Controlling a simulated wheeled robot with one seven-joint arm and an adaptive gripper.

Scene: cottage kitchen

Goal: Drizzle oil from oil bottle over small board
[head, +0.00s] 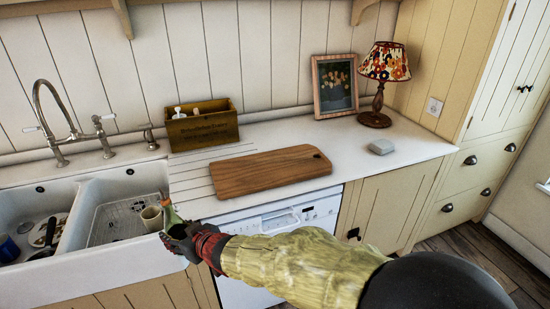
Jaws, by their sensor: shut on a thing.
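The small wooden board (270,171) lies flat on the white counter, right of the sink, with a hole at its right end. My gripper (174,232) is shut on the green oil bottle (171,214), at the counter's front edge by the sink's right side. The bottle is near upright, its narrow neck leaning slightly left. Its lower part is hidden by my gripper. Bottle and gripper are to the left of and in front of the board, apart from it.
A double sink (98,220) with dishes and a beige cup (152,218) is at left. A wooden box (201,128) with bottles, a picture frame (335,86), a lamp (383,80) and a grey block (382,147) stand on the counter (411,146). The counter around the board is clear.

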